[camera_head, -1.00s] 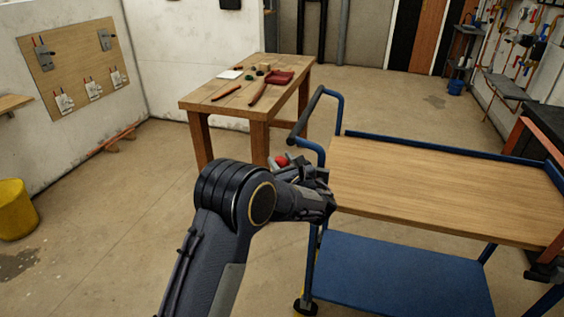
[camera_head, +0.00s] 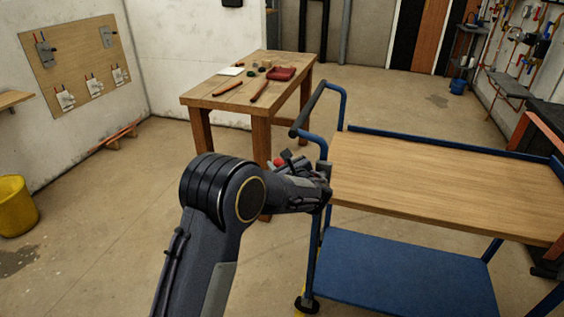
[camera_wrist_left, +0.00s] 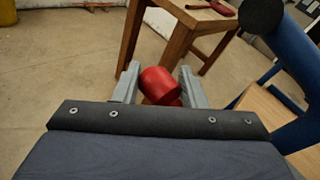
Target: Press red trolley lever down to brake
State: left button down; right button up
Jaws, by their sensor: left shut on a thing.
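The red lever (camera_wrist_left: 160,82) shows in the left wrist view as a rounded red knob between the two grey fingers of my left gripper (camera_wrist_left: 158,76), which is shut on it. In the head view only a bit of red (camera_head: 279,162) shows past my left gripper (camera_head: 288,162); the wrist hides the rest. The blue trolley (camera_head: 397,265) with a wooden top (camera_head: 445,185) stands to the right of my left arm. Its push handle (camera_head: 308,110) rises just beyond the gripper. The lever's lower part and mount are hidden. My right gripper is not in view.
A wooden table (camera_head: 225,95) with tools and a dark red item stands behind the trolley handle. A yellow bucket (camera_head: 15,208) is at the far left. A wall board (camera_head: 75,58) with fittings hangs at the left.

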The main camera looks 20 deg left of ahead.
pick_arm(q)
notch_tip(320, 180, down, 8)
jog(key=d+n+g+h+b, duration=0.1)
jog(key=n+h+b, duration=0.2)
jog(key=h+b, duration=0.1)
jog(key=shift+d+r+n+g, duration=0.2)
jog(key=shift+n+g, duration=0.1)
jog(key=shift+g, duration=0.1)
jog(key=shift+s+d+f+h+b, duration=0.1)
jog(key=shift+s+f+h+b, duration=0.1)
jog(key=shift+h+b, duration=0.1)
jog(key=c, duration=0.9)
grip_release()
jog(key=shift+w, duration=0.15)
jog(key=shift+r, duration=0.15)
